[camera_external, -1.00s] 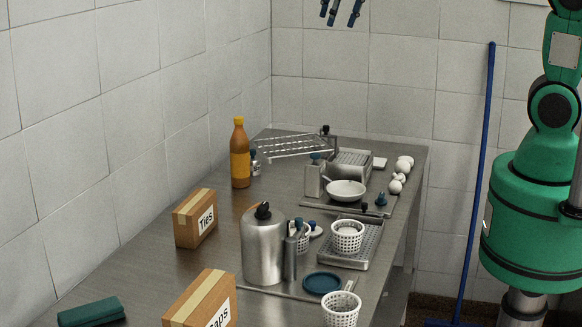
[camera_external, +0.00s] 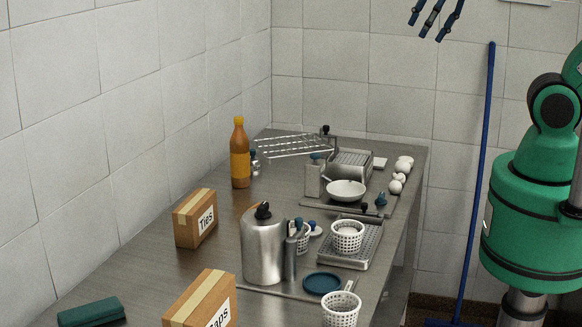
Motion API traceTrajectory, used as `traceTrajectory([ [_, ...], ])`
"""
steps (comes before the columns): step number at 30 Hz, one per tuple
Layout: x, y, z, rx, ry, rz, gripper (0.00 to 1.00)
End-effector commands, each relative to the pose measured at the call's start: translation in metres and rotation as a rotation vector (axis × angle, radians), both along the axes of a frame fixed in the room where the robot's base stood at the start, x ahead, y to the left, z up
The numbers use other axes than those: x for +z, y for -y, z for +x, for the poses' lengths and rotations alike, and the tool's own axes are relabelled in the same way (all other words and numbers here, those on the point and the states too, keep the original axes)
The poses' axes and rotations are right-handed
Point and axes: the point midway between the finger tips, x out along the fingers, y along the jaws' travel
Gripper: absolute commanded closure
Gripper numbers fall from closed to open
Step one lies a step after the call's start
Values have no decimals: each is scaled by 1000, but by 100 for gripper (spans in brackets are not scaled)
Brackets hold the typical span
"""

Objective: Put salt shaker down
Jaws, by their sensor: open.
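My gripper (camera_external: 436,20) is at the top edge of the view, high above the table's far right corner. Its dark blue fingers are spread open and nothing shows between them. A small shaker-like container with a dark top (camera_external: 255,163) stands upright on the steel table, right beside the orange bottle. It may be the salt shaker, but it is too small to tell for sure. My gripper is well apart from it.
The steel table (camera_external: 150,262) holds an orange bottle (camera_external: 240,155), a wire rack (camera_external: 292,146), a white bowl (camera_external: 346,190), perforated white baskets (camera_external: 341,310), a metal canister (camera_external: 263,252) and cardboard boxes (camera_external: 195,219). A blue pole (camera_external: 478,180) leans at the right wall.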

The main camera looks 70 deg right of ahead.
Motion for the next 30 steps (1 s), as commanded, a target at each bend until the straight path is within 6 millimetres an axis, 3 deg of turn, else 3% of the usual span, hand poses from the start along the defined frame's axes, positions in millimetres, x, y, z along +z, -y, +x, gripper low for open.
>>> traceTrajectory([
  [3,-8,-3,-19,0,15,4,42],
  [9,-15,-5,-33,-2,26,8,42],
  [23,-18,-5,-35,-1,26,9,42],
  [30,-40,-5,-35,-1,26,9,42],
])
